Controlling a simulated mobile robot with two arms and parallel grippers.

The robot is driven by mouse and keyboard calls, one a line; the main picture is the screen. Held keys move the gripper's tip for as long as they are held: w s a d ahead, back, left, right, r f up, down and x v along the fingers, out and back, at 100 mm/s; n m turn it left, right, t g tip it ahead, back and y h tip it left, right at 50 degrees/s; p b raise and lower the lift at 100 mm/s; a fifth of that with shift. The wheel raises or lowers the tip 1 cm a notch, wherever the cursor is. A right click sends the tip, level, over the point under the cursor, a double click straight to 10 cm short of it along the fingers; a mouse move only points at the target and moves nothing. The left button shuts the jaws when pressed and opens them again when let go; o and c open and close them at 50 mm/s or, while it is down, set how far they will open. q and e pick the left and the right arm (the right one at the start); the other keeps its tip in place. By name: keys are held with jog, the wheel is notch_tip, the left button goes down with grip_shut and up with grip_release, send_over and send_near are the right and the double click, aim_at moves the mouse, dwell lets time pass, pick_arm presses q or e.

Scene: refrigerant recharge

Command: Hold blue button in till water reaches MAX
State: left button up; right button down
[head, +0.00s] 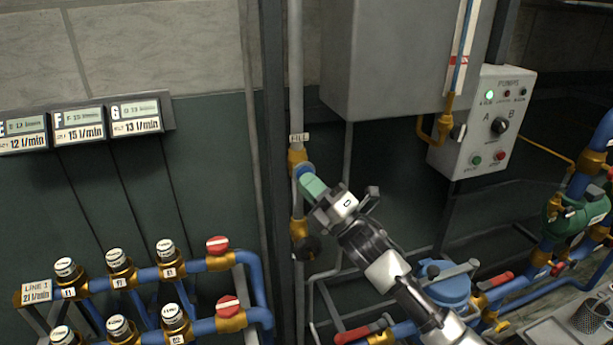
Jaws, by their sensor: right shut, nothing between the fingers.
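The blue button (299,170) sits on a brass fitting on the vertical grey pipe, just below a small "FILL" label (299,138). My right gripper (314,186) is shut, with its greenish fingertips at the button and covering part of it. They look to be touching it; how far in the button is cannot be told. The sight tube (461,50) runs up the right side of the grey tank (395,60), with a blue column and a red mark on the strip beside it. The tube's top is cut off and no MAX mark is readable. My left gripper is not in view.
A pump control panel (485,122) with a lit green lamp and a black knob is at the right. Blue pipes with red-capped valves (218,245) are at lower left. A blue round fitting (447,285) and red-handled valves lie near my right arm.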

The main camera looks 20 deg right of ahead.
jog(key=shift+s, duration=0.85)
jog(key=s+p, duration=0.1)
jog(key=s, duration=0.4)
jog(key=shift+d, duration=0.15)
jog(key=shift+f, duration=0.1)
